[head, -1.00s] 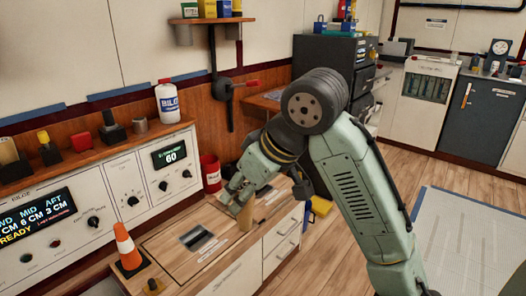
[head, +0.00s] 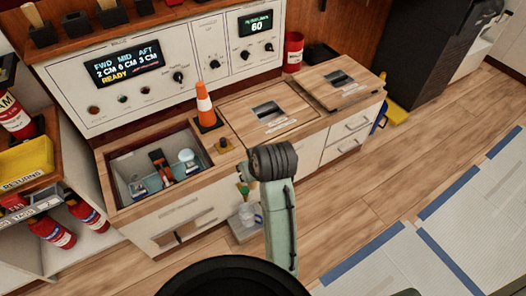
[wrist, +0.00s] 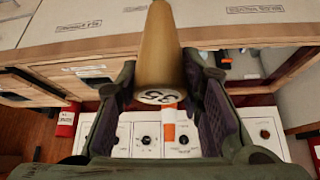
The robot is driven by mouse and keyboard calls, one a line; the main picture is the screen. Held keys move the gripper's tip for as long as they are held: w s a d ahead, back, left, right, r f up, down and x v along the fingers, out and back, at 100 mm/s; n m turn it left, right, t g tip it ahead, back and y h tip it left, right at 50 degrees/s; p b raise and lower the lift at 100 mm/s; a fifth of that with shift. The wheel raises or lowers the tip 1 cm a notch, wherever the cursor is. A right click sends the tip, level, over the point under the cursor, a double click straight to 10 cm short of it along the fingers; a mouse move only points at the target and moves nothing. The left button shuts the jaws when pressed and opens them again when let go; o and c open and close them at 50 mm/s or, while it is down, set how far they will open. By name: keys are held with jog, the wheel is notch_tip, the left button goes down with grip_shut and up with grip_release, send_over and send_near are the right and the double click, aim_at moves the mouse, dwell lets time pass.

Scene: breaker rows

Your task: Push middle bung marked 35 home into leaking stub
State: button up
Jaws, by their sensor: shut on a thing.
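A tapered tan wooden bung (wrist: 158,50) marked 35 on its end face stands out in the wrist view. My gripper (wrist: 160,90) is shut on it, with a dark finger pad on each side. In the head view, my arm's joint housing is in front of the counter, and I cannot make out the fingers or the bung there. The open well (head: 113,181) in the counter holds an orange and black fitting (head: 158,160) and a pale round-topped fitting (head: 187,157). I cannot tell which stub leaks.
A traffic cone (head: 204,105) and a small dark knob (head: 222,145) stand right of the well. Closed hatches (head: 245,118) lie farther right. The panel display (head: 115,65) reads FWD 2, MID 6, AFT 3 CM, READY. Extinguishers (head: 50,230) stand at left.

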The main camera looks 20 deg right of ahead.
jog(key=shift+w+a+f, duration=0.2)
jog(key=shift+a+f, duration=0.15)
jog(key=shift+f, duration=0.25)
jog(key=shift+w+a+f, duration=0.15)
jog(key=shift+a+f, duration=0.15)
jog(key=shift+f, duration=0.3)
jog(key=w+a+f, duration=0.1)
jog(key=a+f, duration=0.2)
jog(key=f, duration=0.4)
jog(key=w+a+f, duration=0.1)
jog(key=a+f, duration=0.2)
jog(key=f, duration=0.5)
jog(key=w+a+f+m, duration=0.1)
jog(key=a+f, duration=0.3)
jog(key=f, duration=0.4)
jog(key=shift+h, duration=0.4)
jog(key=shift+s, duration=0.1)
jog(key=shift+r, duration=0.15)
